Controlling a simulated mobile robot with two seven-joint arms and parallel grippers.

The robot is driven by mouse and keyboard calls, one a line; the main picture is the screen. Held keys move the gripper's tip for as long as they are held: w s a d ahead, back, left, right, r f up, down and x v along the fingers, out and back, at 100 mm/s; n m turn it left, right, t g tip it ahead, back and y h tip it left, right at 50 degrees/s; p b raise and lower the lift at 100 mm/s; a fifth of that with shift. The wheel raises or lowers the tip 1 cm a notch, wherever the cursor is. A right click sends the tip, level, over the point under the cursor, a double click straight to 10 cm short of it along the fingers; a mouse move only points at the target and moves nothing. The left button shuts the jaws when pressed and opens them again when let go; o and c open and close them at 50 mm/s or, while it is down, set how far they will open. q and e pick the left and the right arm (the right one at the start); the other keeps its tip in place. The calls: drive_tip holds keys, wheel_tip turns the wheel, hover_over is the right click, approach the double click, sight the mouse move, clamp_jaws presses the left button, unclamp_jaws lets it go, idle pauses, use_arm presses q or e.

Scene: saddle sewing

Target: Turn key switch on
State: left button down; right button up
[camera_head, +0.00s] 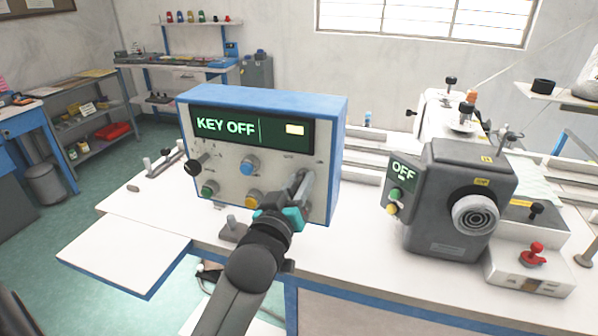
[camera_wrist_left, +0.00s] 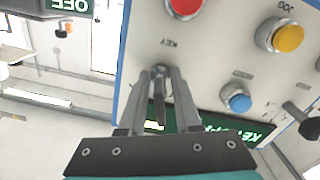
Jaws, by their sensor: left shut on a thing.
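The control box (camera_head: 262,112) with a blue casing stands on the white table, and its green display (camera_head: 226,126) reads "KEY OFF". My left gripper (camera_head: 302,182) reaches the lower right of the box's front panel and covers the key switch there. In the left wrist view, my left gripper's fingers (camera_wrist_left: 161,76) are shut around the dark key (camera_wrist_left: 160,104), beside the "KEY" label on the panel. The key sits at the panel between the two fingers. My right gripper is in neither view.
The panel also has a blue button (camera_head: 249,165), a green button (camera_head: 209,188), a yellow button (camera_head: 254,199) and a black knob (camera_head: 195,167). A grey machine unit (camera_head: 455,165) showing "OFF" stands to the right. The table's left part (camera_head: 130,243) is clear.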

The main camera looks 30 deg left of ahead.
use_arm(q)
drive_tip(key=m+p, duration=0.3)
drive_tip(key=shift+r+m, duration=0.1)
drive_tip(key=shift+m, duration=0.3)
drive_tip(key=m+p, duration=0.1)
drive_tip(key=m, duration=0.1)
drive_tip(key=shift+m+p, duration=0.35)
drive_tip(key=shift+m, duration=0.05)
drive_tip(key=m+p, duration=0.1)
drive_tip(key=m, duration=0.2)
drive_tip(key=shift+p, duration=0.35)
drive_tip(key=shift+m+p, duration=0.55)
drive_tip(key=shift+m, duration=1.15)
drive_tip(key=c, duration=1)
unclamp_jaws()
drive_tip(key=shift+o, duration=0.2)
drive_tip(key=b+v, duration=0.2)
drive_tip(key=v, duration=1.3)
drive_tip(key=shift+s, duration=0.2)
